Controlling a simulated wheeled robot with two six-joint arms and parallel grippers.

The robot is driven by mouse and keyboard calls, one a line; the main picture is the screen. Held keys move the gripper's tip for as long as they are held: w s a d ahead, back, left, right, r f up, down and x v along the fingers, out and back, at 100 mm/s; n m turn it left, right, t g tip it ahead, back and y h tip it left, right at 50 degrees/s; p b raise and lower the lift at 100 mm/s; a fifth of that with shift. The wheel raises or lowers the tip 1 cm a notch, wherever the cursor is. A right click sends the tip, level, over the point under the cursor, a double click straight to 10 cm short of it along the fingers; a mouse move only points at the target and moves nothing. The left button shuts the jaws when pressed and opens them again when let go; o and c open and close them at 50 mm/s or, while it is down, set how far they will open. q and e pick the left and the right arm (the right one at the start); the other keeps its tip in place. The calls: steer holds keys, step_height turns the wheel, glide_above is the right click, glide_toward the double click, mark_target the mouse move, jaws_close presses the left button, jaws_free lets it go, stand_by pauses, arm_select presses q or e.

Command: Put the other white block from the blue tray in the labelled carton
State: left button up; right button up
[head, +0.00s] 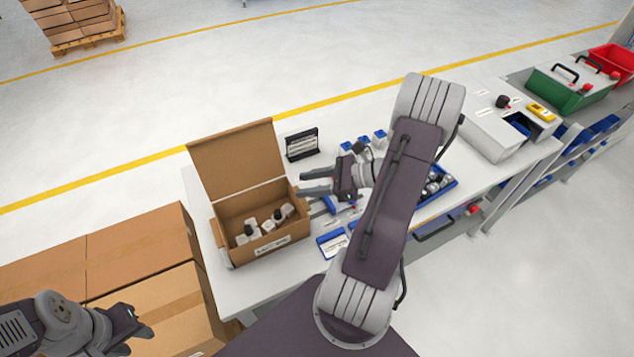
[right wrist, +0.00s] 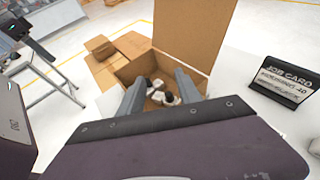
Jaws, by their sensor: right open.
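The labelled carton (head: 283,238) is an open brown box with its lid raised and a white label on its front; several white and dark blocks (head: 262,226) lie inside. It also shows in the right wrist view (right wrist: 196,62), with blocks (right wrist: 160,94) seen between my fingers. My right gripper (head: 302,183) is open and empty, just right of the carton and pointing toward it; its fingers are apart in the right wrist view (right wrist: 159,78). The blue tray (head: 453,184) holds several pale and dark pieces, partly hidden behind my right arm. My left gripper (head: 142,326) is at lower left, its jaws unclear.
Several blue-and-white items (head: 363,141) and a blue-edged card (head: 332,243) lie on the white table (head: 235,290). Large closed cartons (head: 140,250) stand left. A grey machine (head: 492,130) stands right.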

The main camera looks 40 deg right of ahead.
steer(key=s+a+n+g+h, duration=0.2)
steer(key=a+n+g+h, duration=0.1)
steer(key=n, duration=0.6)
steer(key=s+a+f+n+g+h, duration=0.1)
steer(key=s+a+n+g+h, duration=0.1)
steer(key=a+n, duration=0.4)
steer(key=s+a+f+n+g+h, duration=0.1)
steer(key=s+a+n+g+h, duration=0.1)
steer(key=n, duration=1)
steer(key=a+g+h, duration=0.1)
steer(key=a+h, duration=0.1)
steer(key=a, duration=0.1)
steer(key=shift+s+f+g, duration=0.15)
steer(key=shift+f+g, duration=0.1)
steer(key=shift+g, duration=0.15)
